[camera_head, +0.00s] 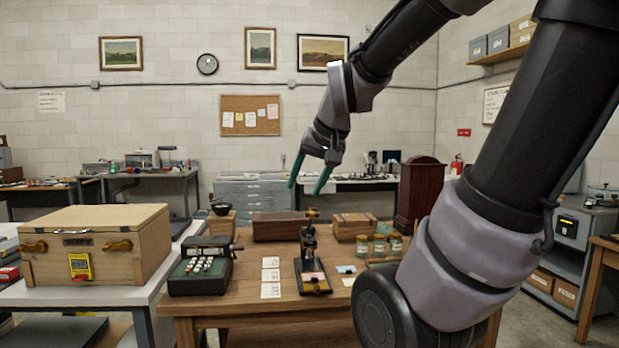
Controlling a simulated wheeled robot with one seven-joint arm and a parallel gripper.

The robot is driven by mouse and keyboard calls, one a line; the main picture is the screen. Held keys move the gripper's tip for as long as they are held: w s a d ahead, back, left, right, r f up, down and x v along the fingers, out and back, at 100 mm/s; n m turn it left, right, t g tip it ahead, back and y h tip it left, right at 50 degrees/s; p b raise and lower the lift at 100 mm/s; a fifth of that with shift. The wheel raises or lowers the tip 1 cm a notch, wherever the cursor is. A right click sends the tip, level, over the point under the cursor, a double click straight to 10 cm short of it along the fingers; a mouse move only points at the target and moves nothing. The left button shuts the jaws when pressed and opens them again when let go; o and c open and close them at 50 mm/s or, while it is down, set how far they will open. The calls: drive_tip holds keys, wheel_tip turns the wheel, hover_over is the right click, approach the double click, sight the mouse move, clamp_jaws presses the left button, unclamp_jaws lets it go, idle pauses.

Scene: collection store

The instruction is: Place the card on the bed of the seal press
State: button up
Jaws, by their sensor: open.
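The seal press (308,245) is a small dark upright press with a brass-coloured knob. It stands on the wooden table (235,302). A flat pinkish piece lies on its bed; I cannot tell whether it is a card. White cards (270,276) lie in a column on the table, left of the press. A small bluish card-like piece (346,269) and a pale one lie to its right. I cannot tell which is the task's card. My gripper (306,188) is open and empty, with its teal fingers pointing down, in the air above the press.
An adding machine (202,266) stands on the left of the table. A long wooden box (280,226), a smaller box (354,226), glass jars (380,245) and a dark tall case (420,190) stand behind. A large wooden chest (98,250) is on the left bench.

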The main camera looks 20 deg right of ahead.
drive_tip(key=s+a+r, duration=0.2)
drive_tip(key=s, duration=0.5)
drive_tip(key=shift+a+y, duration=0.2)
drive_tip(key=shift+y, duration=0.2)
idle(0.6)
